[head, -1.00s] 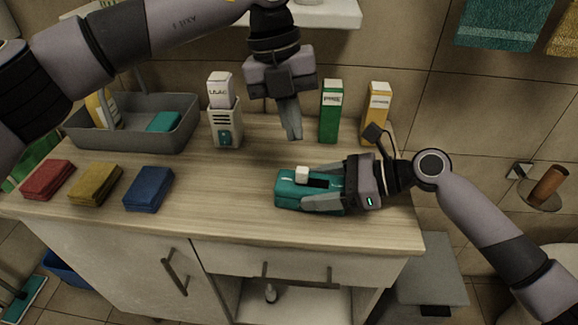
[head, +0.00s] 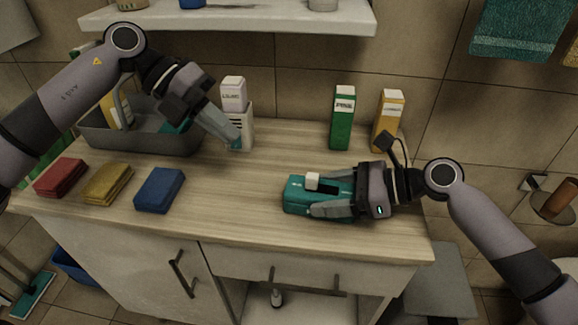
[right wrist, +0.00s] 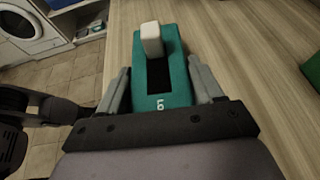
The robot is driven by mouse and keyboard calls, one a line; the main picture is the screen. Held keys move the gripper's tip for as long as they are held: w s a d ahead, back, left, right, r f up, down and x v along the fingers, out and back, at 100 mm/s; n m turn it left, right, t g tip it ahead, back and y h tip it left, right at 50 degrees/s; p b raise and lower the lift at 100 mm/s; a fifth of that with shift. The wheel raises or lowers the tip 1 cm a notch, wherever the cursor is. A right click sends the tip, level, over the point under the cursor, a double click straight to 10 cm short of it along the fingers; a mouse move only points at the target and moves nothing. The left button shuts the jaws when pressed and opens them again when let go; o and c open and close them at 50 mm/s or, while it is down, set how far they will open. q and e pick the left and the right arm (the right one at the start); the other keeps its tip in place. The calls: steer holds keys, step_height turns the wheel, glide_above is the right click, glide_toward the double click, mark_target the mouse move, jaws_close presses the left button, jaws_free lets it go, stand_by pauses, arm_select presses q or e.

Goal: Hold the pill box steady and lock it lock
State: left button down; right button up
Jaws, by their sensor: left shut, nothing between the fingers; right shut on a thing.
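The teal pill box (head: 295,196) lies on the wooden counter at the right of the middle. A white block-shaped lock knob (head: 312,180) stands up at the left end of a dark slot in its top. My right gripper (head: 330,200) is shut on the box from the right, one finger along each long side. The right wrist view shows the box (right wrist: 176,50) between the fingers, with the white knob (right wrist: 151,38) at the slot's far end. My left gripper (head: 236,143) is shut and empty, its fingertips in front of the white dispenser, well away from the box.
A grey bin (head: 150,139) stands at the back left. A green carton (head: 342,120) and a yellow carton (head: 389,117) stand behind the box. The counter's middle is clear.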

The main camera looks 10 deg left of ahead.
mark_target(318, 177)
arm_select(q)
steer(key=x, duration=1)
steer(key=d, duration=0.2)
steer(key=shift+s+d, duration=0.1)
steer(key=shift+d, duration=0.9)
steer(key=shift+s, duration=0.1)
steer(key=d, duration=0.4)
steer(key=shift+s+d, duration=0.15)
steer(key=shift+s, duration=0.05)
